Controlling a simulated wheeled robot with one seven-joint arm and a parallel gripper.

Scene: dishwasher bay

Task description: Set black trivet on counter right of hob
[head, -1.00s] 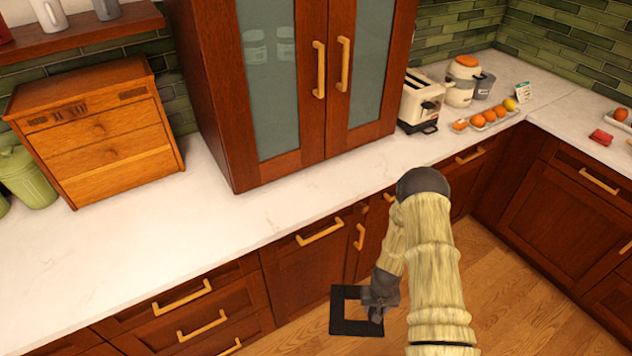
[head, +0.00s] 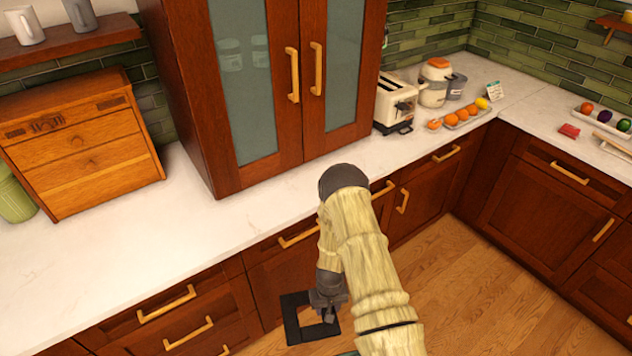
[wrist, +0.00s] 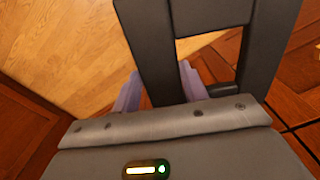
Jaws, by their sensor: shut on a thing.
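The black trivet (head: 292,322) is a square open frame. It hangs in the air below the counter's front edge, in front of the wooden cabinet doors. My gripper (head: 328,306) is shut on one side of it. In the wrist view the trivet (wrist: 212,14) fills the upper middle, and one of its bars passes between the pale fingertips of my gripper (wrist: 160,88). No hob shows in any view.
The white counter (head: 130,262) has a bare stretch in front of the tall glass-door cabinet (head: 250,90). A wooden drawer box (head: 80,150) stands at the left.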

